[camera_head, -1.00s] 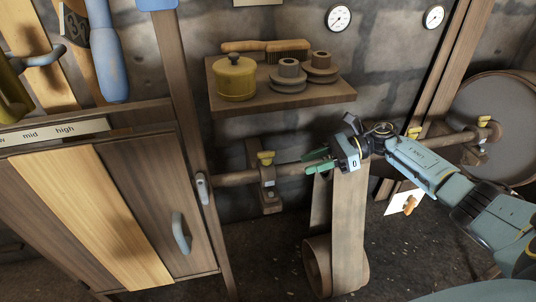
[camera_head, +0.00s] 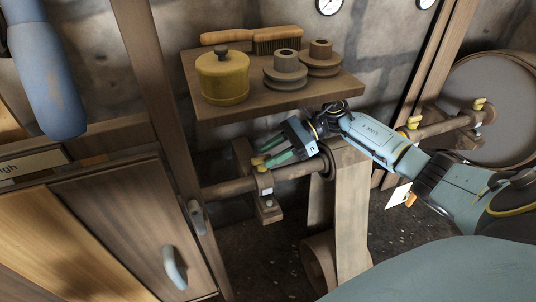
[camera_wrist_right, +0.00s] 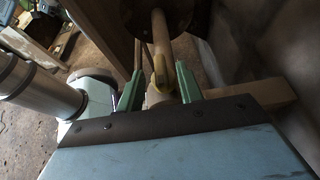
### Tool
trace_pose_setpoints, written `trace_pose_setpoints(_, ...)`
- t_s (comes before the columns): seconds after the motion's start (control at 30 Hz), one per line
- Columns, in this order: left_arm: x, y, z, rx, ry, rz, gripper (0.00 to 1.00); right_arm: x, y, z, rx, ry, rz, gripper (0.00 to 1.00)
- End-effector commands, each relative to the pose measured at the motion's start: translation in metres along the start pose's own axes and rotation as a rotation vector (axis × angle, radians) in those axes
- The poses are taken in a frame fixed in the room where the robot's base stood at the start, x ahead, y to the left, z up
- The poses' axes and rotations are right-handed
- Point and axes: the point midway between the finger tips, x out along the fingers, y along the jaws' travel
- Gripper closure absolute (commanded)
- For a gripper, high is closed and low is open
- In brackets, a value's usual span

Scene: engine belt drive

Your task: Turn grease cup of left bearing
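The left bearing (camera_head: 265,188) holds the wooden shaft (camera_head: 295,172), and its yellow grease cup (camera_head: 257,161) sits on top. My right gripper (camera_head: 265,154) reaches in from the right, its green fingers open and their tips close to the cup. In the right wrist view the yellow cup (camera_wrist_right: 159,76) shows between and beyond the two spread fingers (camera_wrist_right: 156,88), with a gap on each side. I cannot tell whether a fingertip touches it. My left gripper is not in view.
A shelf (camera_head: 290,100) with a yellow pot (camera_head: 222,78), a brush (camera_head: 255,38) and pulleys hangs just above my right gripper. A belt (camera_head: 352,205) hangs from the shaft. A wooden cabinet (camera_head: 130,235) stands left.

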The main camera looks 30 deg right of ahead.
Motion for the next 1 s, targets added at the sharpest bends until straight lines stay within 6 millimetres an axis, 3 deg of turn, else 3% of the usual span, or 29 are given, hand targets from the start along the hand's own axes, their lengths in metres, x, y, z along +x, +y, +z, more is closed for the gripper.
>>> trace_pose_setpoints(0.37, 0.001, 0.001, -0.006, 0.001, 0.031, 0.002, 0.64, 0.010, 0.000, 0.000, -0.001, 0.001, 0.000, 0.64)
trace_pose_setpoints(0.67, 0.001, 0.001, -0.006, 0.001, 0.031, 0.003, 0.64, 0.010, 0.000, 0.000, -0.001, 0.001, -0.001, 1.00)
trace_pose_setpoints(0.93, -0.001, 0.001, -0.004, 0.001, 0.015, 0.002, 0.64, 0.009, 0.000, 0.001, 0.003, 0.001, -0.008, 1.00)
trace_pose_setpoints(1.0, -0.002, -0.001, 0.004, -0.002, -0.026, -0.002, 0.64, 0.009, 0.001, 0.001, 0.007, 0.001, -0.017, 1.00)
